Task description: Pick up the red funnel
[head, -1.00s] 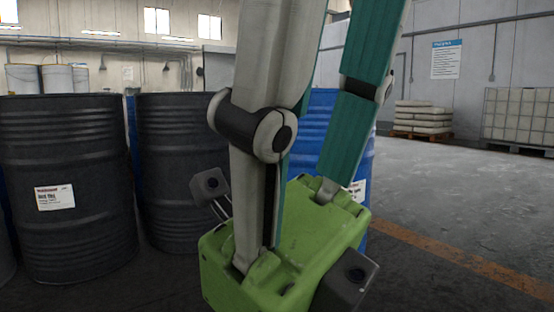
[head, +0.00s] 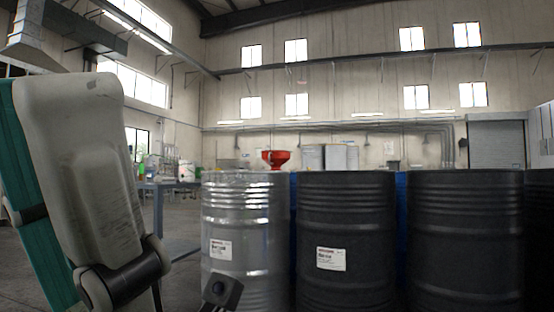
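The red funnel (head: 276,158) shows in the head view, above and behind the top of the silver drum (head: 245,235). It has a wide top and a narrower lower part. I cannot tell from this view whether it rests on the drum or on something behind it. My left arm fills the left side of the picture, nearer to me than the drums. No fingertips of my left gripper can be made out, and whether it is open or shut does not show. It is not seen touching the funnel.
Two dark drums, one in the middle (head: 346,240) and one on the right (head: 466,240), stand in a row with the silver drum. Blue surfaces show in the gaps behind them. A workbench (head: 158,187) with items stands behind on the left. Some floor is clear there.

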